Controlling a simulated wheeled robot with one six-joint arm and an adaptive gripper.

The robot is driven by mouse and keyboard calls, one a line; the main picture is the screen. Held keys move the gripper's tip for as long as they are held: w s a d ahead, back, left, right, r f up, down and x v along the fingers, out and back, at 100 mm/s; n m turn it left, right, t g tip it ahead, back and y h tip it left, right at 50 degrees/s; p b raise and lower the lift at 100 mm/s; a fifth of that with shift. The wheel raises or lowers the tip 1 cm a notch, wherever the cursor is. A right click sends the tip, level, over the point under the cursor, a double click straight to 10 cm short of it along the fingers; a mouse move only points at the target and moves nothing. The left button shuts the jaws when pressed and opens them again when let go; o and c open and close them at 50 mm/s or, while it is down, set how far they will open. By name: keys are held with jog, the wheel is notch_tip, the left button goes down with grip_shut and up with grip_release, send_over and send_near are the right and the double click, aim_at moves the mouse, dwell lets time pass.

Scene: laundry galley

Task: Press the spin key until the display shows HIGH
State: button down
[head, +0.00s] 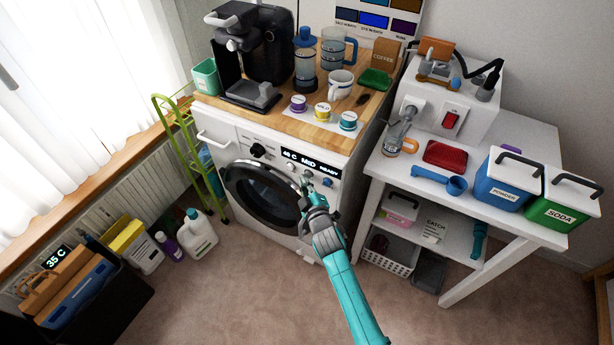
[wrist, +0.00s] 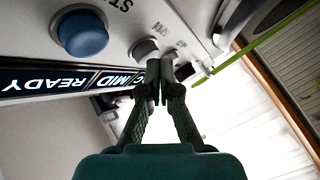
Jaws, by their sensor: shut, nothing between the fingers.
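The washing machine (head: 242,147) has a dark display (head: 296,156) reading 40 C, MID and READY. The display (wrist: 50,80) also shows upside down in the wrist view, with MID and READY legible. Below it is a row of keys: a blue key (wrist: 83,33) and a silver key (wrist: 145,48) beside it, with another partly hidden behind my fingers. The silver key's small label is too blurred to read surely. My gripper (head: 306,181) is shut and empty, its tips (wrist: 160,68) close in front of the silver keys. I cannot tell whether they touch.
A coffee machine (head: 252,45), mugs and pods stand on the wooden top. A white side table (head: 520,135) with blue and green tubs is to the right. A green folding rack (head: 180,150) and bottles are left of the washer. The floor in front is partly clear.

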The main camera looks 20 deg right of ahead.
jog(key=shift+s, duration=0.1)
jog(key=s+a, duration=0.4)
jog(key=shift+a, duration=0.15)
dwell(0.7)
jog(key=shift+s, duration=0.1)
jog(key=shift+s, duration=0.1)
dwell(0.4)
jog(key=s+d+f+m+g, duration=0.1)
jog(key=s+d+f+m, duration=0.1)
jog(key=s, duration=1.2)
jog(key=s+d+f+m+g, duration=0.1)
jog(key=s+d+m, duration=0.1)
jog(key=s, duration=1.3)
jog(key=s+d+r+m, duration=0.1)
jog(key=s+r+m, duration=0.2)
jog(key=s+r, duration=0.4)
jog(key=s+d+r+m, duration=0.1)
jog(key=s+r+m, duration=0.2)
jog(key=s+r, duration=0.5)
jog(key=f+v, duration=0.1)
jog(key=v, duration=0.5)
jog(key=shift+s+d, duration=0.1)
dwell(1.0)
